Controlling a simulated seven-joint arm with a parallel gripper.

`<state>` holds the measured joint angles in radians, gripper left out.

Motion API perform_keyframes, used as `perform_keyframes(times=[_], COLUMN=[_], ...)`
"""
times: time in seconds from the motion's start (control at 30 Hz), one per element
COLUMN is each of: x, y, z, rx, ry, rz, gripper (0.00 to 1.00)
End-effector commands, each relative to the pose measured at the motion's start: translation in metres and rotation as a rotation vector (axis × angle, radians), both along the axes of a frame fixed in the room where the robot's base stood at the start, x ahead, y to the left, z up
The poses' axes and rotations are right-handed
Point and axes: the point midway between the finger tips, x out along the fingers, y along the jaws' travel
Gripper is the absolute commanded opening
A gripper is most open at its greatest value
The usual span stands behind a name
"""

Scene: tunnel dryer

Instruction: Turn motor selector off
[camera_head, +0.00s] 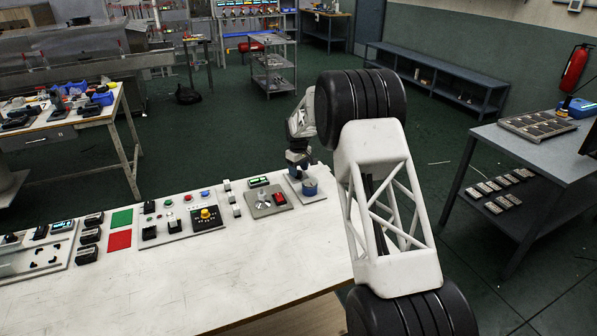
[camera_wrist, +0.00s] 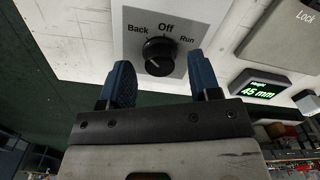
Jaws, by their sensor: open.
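The motor selector is a black round knob (camera_wrist: 157,57) on a light grey plate (camera_wrist: 134,18) marked Back, Off and Run in the wrist view. A small pale mark shows on the knob's upper edge, toward Off or Run; I cannot tell exactly which. My gripper (camera_wrist: 160,62) is open, its two blue fingers on either side of the knob, with a visible gap to each. In the head view the plate (camera_head: 321,194) lies at the table's right end with my gripper (camera_head: 308,184) over it. The knob is hidden there.
A Height display (camera_wrist: 260,88) reading 45 mm and a grey Lock panel (camera_wrist: 285,30) lie right of the selector in the wrist view. In the head view, a plate with a red switch (camera_head: 280,199) is close left on the white table (camera_head: 200,280). Bare tabletop lies in front.

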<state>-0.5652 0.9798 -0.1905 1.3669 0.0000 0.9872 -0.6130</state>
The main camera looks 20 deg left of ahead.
Motion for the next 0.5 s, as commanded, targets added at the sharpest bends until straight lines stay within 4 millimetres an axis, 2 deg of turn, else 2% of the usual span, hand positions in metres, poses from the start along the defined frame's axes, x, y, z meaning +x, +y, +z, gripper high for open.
perform_keyframes(times=[0.2,0.5], x=[0.0002,0.0003], y=[0.0001,0.0002], z=[-0.0088,-0.0095], rx=[0.001,0.001], ry=[-0.001,-0.002], rz=[0.000,0.000], gripper=[0.57,0.55])
